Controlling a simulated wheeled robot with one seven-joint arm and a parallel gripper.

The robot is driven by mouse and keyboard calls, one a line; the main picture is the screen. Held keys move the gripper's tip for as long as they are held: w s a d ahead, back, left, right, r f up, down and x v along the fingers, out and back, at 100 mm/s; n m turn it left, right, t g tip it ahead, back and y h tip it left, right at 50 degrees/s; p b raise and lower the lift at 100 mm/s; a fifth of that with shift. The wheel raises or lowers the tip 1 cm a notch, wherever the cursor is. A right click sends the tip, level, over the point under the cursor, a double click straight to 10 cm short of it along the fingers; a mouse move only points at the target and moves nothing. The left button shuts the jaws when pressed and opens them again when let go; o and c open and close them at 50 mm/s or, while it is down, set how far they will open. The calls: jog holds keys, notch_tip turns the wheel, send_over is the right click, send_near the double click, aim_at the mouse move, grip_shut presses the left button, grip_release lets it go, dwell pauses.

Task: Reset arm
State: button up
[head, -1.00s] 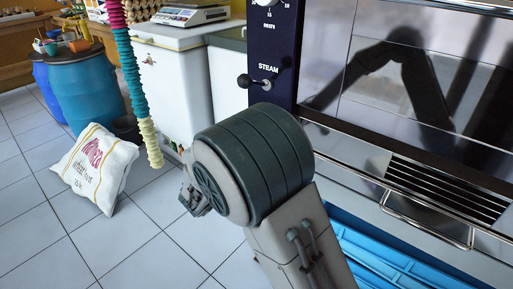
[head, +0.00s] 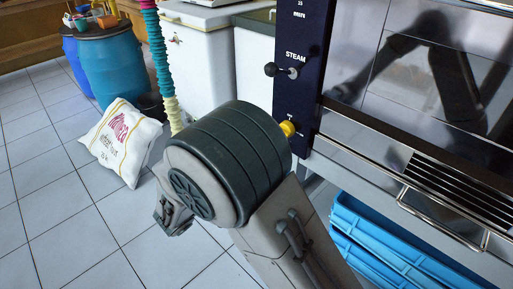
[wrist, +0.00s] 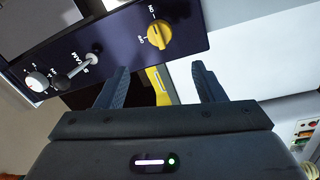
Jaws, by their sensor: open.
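My gripper (wrist: 160,78) shows in the wrist view with its two dark fingers apart. Nothing is between them. Beyond the fingers is the dark control panel (wrist: 115,50) with a yellow on/off knob (wrist: 160,33) and a steam lever (wrist: 78,71). In the head view my arm is bent in front of the oven, its large dark-banded joint at the middle. The yellow knob (head: 288,129) shows just past this joint, on the panel (head: 291,85). I cannot make out my fingers in the head view.
The oven's glossy door (head: 430,75) is at the right, with a metal handle (head: 440,222) below. Blue crates (head: 365,240) sit under it. A white sack (head: 122,145) and blue drum (head: 112,72) stand left. A coloured stack (head: 158,60) hangs nearby. Tiled floor at lower left is clear.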

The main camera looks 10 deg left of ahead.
jog(key=shift+s+a, duration=0.25)
jog(key=shift+s, duration=0.05)
jog(key=s+d+r+m+g+y+p, duration=0.15)
jog(key=s+d+r+g+p, duration=0.25)
jog(key=d+r+g+p, duration=0.55)
jog(key=s+d+r+m+g+y+p, duration=0.1)
jog(key=s+d+r+m+g+p, duration=0.25)
jog(key=d+r+p, duration=0.65)
jog(key=s+d+r+m+y+p, duration=0.1)
jog(key=s+d+r+y+p, duration=0.1)
jog(key=r+p, duration=0.4)
jog(key=s+d+r+m+y+p, duration=0.1)
jog(key=s+d+r+y+p, duration=0.2)
jog(key=s+r+y+p, duration=0.2)
notch_tip(320, 180, up, 4)
jog(key=shift+s+d+f+t+y+p, duration=0.2)
jog(key=shift+d+t+y+p, duration=0.1)
jog(key=shift+y+p, duration=0.9)
